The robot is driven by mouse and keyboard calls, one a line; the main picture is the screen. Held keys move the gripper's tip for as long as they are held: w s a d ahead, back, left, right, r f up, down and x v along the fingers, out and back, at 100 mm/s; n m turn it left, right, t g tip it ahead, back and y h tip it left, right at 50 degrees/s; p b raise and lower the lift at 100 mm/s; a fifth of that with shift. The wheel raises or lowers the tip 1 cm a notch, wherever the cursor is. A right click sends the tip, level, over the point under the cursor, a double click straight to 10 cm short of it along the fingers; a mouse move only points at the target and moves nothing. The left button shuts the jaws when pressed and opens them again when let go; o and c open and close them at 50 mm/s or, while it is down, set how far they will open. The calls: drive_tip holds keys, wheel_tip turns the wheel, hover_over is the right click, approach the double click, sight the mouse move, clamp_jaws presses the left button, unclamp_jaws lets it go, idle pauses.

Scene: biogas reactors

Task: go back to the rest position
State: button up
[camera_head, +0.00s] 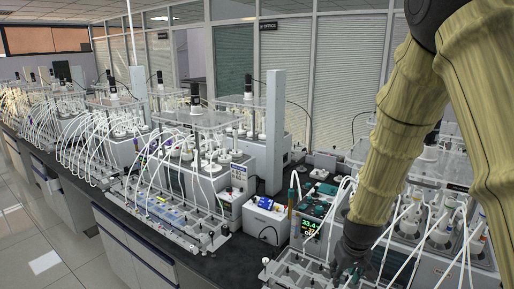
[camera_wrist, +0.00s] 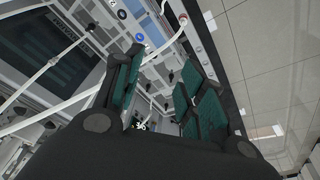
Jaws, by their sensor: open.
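My gripper (camera_wrist: 163,78) shows large in the wrist view, with its two dark fingers and green pads spread apart and nothing between them. In the head view my gripper (camera_head: 352,268) is small and dark at the end of my tan-covered arm, low at the right of centre. It is over or beside the front rack of the right-hand reactor unit (camera_head: 398,236). Its fingertips are hard to make out there, and I cannot tell whether they touch anything.
White tubes (camera_head: 463,243) loop close around my gripper and arm. More reactor units (camera_head: 200,170) line the dark bench (camera_head: 235,262) to the left. The tiled floor (camera_head: 40,245) is clear.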

drive_tip(key=s+f+g, duration=0.2)
drive_tip(key=s+f, duration=1.3)
drive_tip(key=f, duration=0.5)
drive_tip(key=s+a+f+m, duration=0.1)
drive_tip(key=s+f, duration=0.4)
drive_tip(key=s, duration=0.6)
drive_tip(key=s+a+f+m, duration=0.1)
drive_tip(key=s+f, duration=0.5)
drive_tip(key=s, duration=0.4)
wheel_tip(320, 180, down, 14)
drive_tip(key=b, duration=1.3)
drive_tip(key=shift+s+a+r+g+b, duration=0.15)
drive_tip(key=shift+s+a+g+b, duration=0.1)
drive_tip(key=shift+g+b, duration=0.15)
